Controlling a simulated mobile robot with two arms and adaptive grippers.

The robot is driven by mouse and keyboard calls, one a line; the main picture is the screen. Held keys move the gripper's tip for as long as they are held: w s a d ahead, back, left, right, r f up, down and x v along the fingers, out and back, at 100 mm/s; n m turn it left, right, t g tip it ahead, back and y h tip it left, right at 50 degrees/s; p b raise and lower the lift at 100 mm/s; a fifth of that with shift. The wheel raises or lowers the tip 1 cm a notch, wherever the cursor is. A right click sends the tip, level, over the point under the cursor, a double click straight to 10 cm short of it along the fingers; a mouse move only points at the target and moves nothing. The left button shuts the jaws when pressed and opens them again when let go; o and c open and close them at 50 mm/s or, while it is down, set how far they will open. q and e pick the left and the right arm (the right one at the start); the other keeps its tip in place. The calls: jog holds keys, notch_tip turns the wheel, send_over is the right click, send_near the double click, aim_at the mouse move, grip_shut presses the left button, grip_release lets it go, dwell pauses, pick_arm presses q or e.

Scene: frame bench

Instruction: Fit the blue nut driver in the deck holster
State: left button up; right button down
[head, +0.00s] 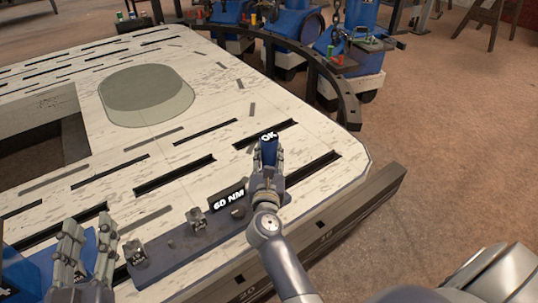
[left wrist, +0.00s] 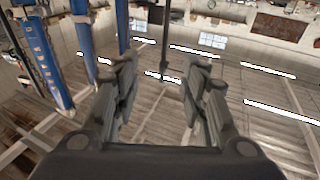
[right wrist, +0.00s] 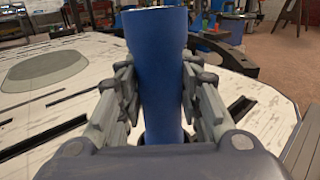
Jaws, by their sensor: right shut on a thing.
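The blue nut driver (head: 268,150) stands roughly upright in my right gripper (head: 268,175), with a dark "OK" display at its top. In the right wrist view, the fingers (right wrist: 163,95) close on both sides of its thick blue shaft (right wrist: 158,60). Its lower end is hidden by my gripper. A dark blue rail (head: 170,262) with metal clips and a "60 NM" display lies along the deck's front edge; my right gripper is over its right end. I cannot tell which part is the holster or whether the driver is seated. My left gripper (head: 75,240) is open and empty (left wrist: 162,90).
The pale slotted deck (head: 130,140) has an oval grey-green panel (head: 147,95) and an opening at left. A blue piece (head: 25,268) lies near my left gripper. Blue machines (head: 355,55) stand behind a curved dark rail (head: 315,65).

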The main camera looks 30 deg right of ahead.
pick_arm(q)
jog(key=shift+s+d+r+t, duration=0.1)
jog(key=shift+s+r+t, duration=0.05)
jog(key=shift+r+t, duration=0.7)
pick_arm(e)
jog(key=shift+f, duration=0.1)
jog(key=c, duration=1.1)
grip_release()
pick_arm(q)
jog(key=shift+r, duration=0.2)
pick_arm(e)
jog(key=shift+o, duration=0.2)
